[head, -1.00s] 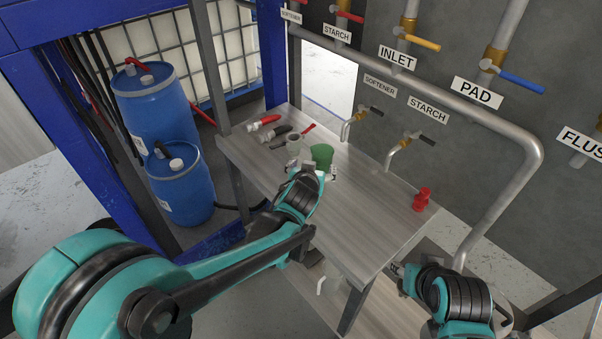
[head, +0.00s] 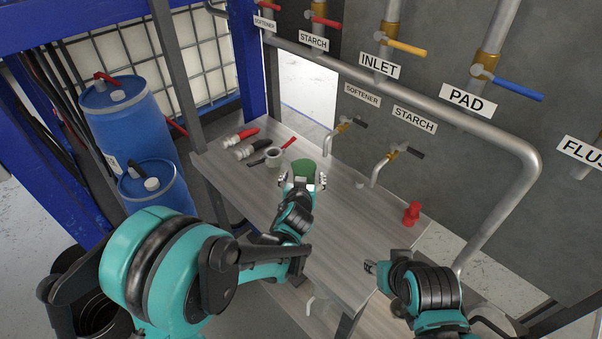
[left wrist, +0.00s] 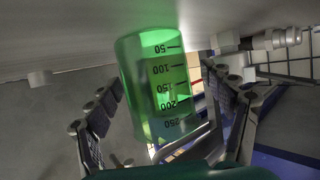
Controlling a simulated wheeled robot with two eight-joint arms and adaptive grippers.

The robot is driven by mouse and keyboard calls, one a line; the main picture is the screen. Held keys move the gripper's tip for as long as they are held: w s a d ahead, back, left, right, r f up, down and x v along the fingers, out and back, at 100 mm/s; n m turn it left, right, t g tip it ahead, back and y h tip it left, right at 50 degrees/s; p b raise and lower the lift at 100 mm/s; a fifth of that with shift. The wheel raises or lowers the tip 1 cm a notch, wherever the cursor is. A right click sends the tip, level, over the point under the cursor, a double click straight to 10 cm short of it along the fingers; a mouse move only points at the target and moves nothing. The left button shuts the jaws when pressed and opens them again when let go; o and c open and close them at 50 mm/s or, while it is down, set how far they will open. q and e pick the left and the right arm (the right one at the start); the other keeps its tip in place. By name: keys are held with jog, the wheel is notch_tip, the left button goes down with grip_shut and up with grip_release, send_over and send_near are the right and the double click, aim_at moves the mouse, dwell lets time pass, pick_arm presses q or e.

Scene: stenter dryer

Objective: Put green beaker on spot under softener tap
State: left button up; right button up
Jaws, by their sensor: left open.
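The green beaker (head: 304,167) stands on the grey worktop. My left gripper (head: 302,183) is open, with its fingers on either side of the beaker. In the left wrist view the clear green beaker (left wrist: 158,75), with upside-down volume marks, sits between the spread fingers; I cannot tell whether they touch it. The softener tap (head: 345,125) comes out of the wall, right of and beyond the beaker, below the lower SOFTENER label (head: 362,95). No marked spot is clear under it. My right gripper (head: 370,267) is near the worktop's front right edge; its jaw opening is unclear.
A grey cup (head: 273,157), a red-handled tool (head: 288,143) and hose fittings (head: 240,137) lie left of the beaker. The starch tap (head: 393,155), a small white piece (head: 360,183) and a red part (head: 411,213) are to the right. The worktop's front middle (head: 335,260) is clear.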

pick_arm(q)
jog(key=shift+w+f, duration=0.15)
jog(key=shift+w, duration=0.15)
pick_arm(e)
jog(key=shift+w+f, duration=0.1)
jog(key=shift+w, duration=0.25)
pick_arm(q)
jog(key=shift+s+d+r, duration=0.15)
jog(key=shift+s+r, duration=0.25)
jog(key=shift+s, duration=0.15)
jog(key=shift+c, duration=0.9)
pick_arm(e)
jog(key=shift+s+d+r, duration=0.15)
jog(key=shift+s+r, duration=0.05)
jog(key=shift+s, duration=0.4)
pick_arm(q)
jog(key=c, duration=0.5)
jog(key=shift+w+f, duration=0.15)
jog(key=c, duration=0.5)
pick_arm(e)
jog(key=shift+w, duration=0.15)
pick_arm(q)
jog(key=shift+c, duration=0.4)
jog(key=shift+c, duration=0.4)
